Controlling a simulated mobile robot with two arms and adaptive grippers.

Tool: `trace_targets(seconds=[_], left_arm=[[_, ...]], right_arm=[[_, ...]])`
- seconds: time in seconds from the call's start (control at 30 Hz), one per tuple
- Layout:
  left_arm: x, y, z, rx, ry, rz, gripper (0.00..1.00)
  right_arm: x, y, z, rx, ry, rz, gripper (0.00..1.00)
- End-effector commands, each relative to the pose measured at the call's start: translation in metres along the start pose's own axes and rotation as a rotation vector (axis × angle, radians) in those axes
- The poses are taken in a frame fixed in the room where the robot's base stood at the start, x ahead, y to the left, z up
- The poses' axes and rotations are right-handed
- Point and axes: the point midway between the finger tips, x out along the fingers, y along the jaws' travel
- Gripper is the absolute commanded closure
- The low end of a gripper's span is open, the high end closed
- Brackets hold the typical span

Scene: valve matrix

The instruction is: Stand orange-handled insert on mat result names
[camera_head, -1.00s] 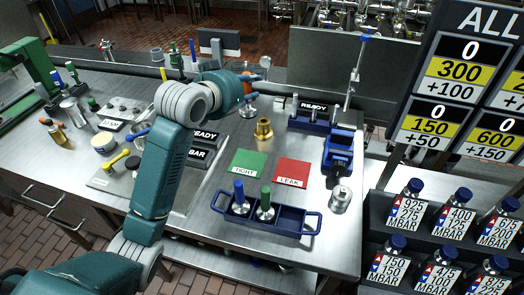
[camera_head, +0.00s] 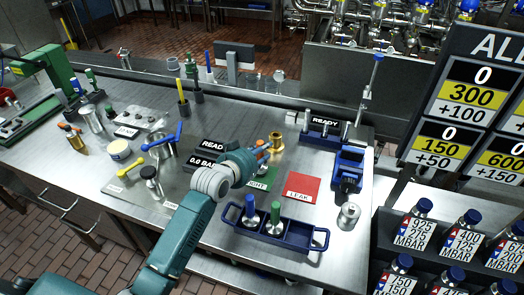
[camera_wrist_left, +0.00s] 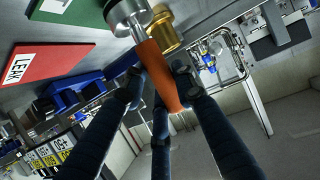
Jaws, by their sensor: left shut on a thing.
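My left gripper (camera_head: 261,155) is shut on the orange-handled insert. In the left wrist view its dark fingers (camera_wrist_left: 158,76) close around the orange handle (camera_wrist_left: 163,85), and the insert's metal end (camera_wrist_left: 125,14) points away from them. In the head view only a bit of orange (camera_head: 264,148) shows. The gripper is above the back left part of the green mat (camera_head: 266,179), whose label is partly hidden. The red LEAK mat (camera_head: 302,187) lies to its right, bare. Whether the insert touches the green mat cannot be told. My right gripper is not in view.
A brass fitting (camera_head: 276,142) stands just behind the gripper, close beside the insert in the wrist view (camera_wrist_left: 164,32). A blue tray (camera_head: 301,244) with a blue and a green handled piece stands in front of the mats. A metal cylinder (camera_head: 348,215) stands at right.

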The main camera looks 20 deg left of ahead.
Motion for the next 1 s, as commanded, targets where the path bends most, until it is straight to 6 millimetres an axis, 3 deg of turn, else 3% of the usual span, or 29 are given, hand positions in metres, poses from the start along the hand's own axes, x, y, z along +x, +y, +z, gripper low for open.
trace_targets(seconds=[0.4, 0.43, 0.53, 0.87, 1.0], left_arm=[[0.003, 0.0, 0.004, 0.001, 0.006, -0.001, 1.0], [0.003, 0.0, 0.007, 0.001, 0.001, -0.001, 0.71], [0.003, 0.0, 0.006, 0.001, 0.001, -0.001, 0.54], [0.001, 0.0, 0.003, 0.0, 0.001, -0.001, 0.54], [-0.014, -0.001, 0.005, 0.001, 0.002, -0.001, 0.54]], right_arm=[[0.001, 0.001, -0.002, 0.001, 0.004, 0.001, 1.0], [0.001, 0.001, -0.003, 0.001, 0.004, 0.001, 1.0], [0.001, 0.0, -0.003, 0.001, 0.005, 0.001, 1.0], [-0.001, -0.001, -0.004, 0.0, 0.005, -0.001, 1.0], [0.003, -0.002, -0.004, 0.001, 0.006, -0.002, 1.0]])
